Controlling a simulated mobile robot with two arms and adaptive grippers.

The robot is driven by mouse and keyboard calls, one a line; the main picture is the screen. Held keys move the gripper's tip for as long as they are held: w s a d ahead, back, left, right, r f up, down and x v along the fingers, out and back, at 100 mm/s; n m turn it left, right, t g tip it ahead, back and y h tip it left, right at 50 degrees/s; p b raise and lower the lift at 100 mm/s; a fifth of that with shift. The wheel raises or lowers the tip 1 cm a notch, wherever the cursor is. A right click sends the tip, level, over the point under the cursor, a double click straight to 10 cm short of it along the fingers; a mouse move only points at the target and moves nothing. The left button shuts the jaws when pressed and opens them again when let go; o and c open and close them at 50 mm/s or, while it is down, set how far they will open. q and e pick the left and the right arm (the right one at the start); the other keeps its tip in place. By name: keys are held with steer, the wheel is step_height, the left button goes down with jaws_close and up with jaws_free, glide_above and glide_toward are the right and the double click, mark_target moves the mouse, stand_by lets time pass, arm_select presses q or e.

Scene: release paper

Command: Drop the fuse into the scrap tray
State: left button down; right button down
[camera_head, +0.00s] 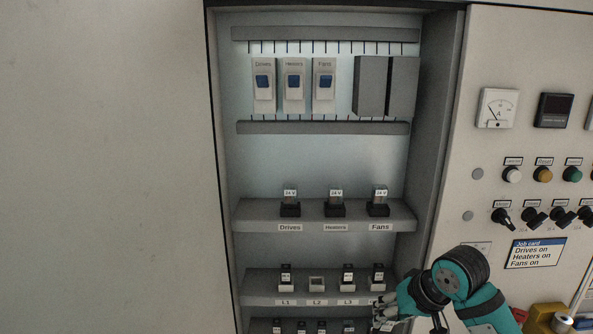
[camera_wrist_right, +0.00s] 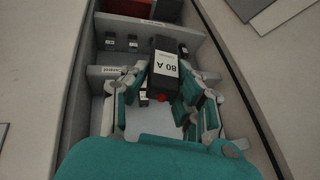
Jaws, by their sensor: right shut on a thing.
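No tray is clearly marked as the scrap tray; a red thing (camera_wrist_right: 128,7), cut by the top edge of the wrist view, may be a container. My left gripper is not in view.
The L1–L3 shelf (camera_head: 265,297) carries several holders; the L2 holder (camera_head: 317,285) looks empty. A relay shelf (camera_head: 260,220) is above, and another row of dark parts is below. The cabinet walls stand close around my gripper. Yellow items (camera_head: 545,316) are at the lower right.

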steer(key=s+n, duration=0.1)
steer(key=s, duration=1)
steer(key=shift+y, duration=0.4)
steer(key=shift+s+r, duration=0.1)
